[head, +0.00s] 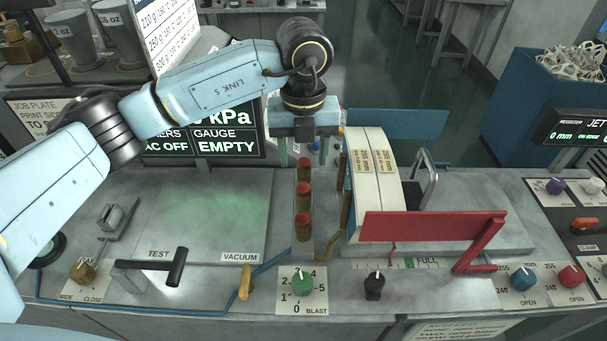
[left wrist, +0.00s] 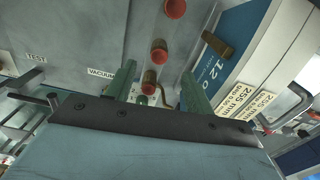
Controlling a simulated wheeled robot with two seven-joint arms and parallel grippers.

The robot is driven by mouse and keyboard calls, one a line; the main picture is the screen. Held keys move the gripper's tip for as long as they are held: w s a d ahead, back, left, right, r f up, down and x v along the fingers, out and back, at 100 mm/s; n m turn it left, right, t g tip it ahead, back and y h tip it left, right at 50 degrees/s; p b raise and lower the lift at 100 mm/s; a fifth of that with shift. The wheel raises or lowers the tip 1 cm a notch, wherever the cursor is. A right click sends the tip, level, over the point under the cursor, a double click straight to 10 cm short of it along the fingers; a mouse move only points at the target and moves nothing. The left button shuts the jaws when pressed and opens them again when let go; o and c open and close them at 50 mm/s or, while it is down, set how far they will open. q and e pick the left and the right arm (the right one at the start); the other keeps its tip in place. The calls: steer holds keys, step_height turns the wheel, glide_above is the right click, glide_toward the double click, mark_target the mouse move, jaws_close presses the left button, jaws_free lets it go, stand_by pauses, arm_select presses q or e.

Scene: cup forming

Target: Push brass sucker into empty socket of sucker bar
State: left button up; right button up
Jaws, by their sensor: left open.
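Several brass suckers stand on the narrow grey sucker bar in the middle of the bench. The front red-tipped sucker (head: 304,228), the middle one (head: 303,196) and the rear one (head: 304,166) form a row. My left gripper (head: 303,161) points down over the rear end of this row, its green fingers open on either side. In the left wrist view, the nearest red-tipped sucker (left wrist: 149,79) shows between the open fingers (left wrist: 157,73); contact cannot be told. I cannot make out an empty socket. My right gripper is not in view.
Knobs and a black T-handle (head: 177,267) line the front edge. The grey plate (head: 215,215) at left is clear.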

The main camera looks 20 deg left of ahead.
arm_select(q)
steer(key=shift+r, duration=2.35)
